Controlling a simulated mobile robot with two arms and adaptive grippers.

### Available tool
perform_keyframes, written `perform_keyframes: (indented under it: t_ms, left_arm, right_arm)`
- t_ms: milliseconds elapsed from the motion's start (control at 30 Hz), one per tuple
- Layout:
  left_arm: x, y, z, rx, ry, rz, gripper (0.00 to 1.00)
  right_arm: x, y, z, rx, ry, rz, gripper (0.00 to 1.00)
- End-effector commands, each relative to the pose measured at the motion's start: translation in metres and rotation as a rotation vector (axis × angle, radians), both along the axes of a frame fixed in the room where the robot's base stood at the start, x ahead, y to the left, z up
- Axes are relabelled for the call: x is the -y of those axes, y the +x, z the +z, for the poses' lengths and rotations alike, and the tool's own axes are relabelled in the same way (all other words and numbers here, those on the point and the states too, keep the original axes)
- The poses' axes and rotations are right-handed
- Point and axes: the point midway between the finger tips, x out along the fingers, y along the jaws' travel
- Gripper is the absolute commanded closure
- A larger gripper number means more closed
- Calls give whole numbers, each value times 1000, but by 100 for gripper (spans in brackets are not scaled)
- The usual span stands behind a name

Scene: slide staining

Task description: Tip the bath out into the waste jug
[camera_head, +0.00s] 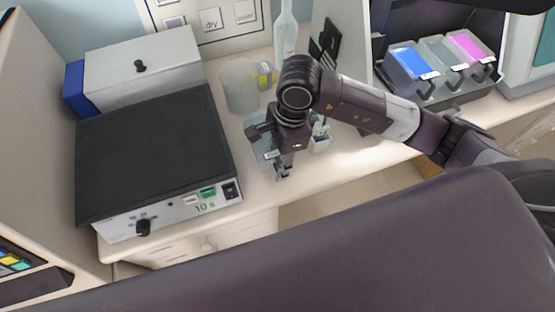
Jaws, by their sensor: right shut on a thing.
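My right gripper (283,170) points down over the bench, its arm coming in from the right. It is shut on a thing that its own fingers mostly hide. A pale bluish, see-through piece (262,152) shows just left of the fingers and looks like part of a bath; its contents and tilt cannot be told. The waste jug looks to be the clear jug (240,88) with a yellow label, standing behind and left of the gripper. My left gripper is not in view.
Blue (408,62), clear (440,57) and pink (470,47) baths stand at the back right. A black-topped device (155,150) and a white box (145,70) fill the left. A clear bottle (285,35) stands behind the jug. A small whitish container (320,143) is right of the gripper.

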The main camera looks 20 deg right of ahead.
Motion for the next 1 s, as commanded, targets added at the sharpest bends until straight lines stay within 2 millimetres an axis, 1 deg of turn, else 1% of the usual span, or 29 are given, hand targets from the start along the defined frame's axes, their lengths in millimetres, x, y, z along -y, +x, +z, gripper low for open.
perform_keyframes:
  t_ms: [267,433,467,600,867,1000]
  left_arm:
    - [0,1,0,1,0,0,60]
    - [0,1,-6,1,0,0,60]
    - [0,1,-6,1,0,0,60]
    - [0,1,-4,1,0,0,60]
    - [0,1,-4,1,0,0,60]
    - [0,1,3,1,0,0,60]
  right_arm:
    - [-1,1,0,5,2,0,100]
    - [-1,1,-4,5,2,0,100]
    - [0,0,-5,1,0,0,66]
    - [0,0,-4,1,0,0,51]
    - [0,0,-4,0,0,0,50]
    - [0,0,-2,-1,1,0,50]
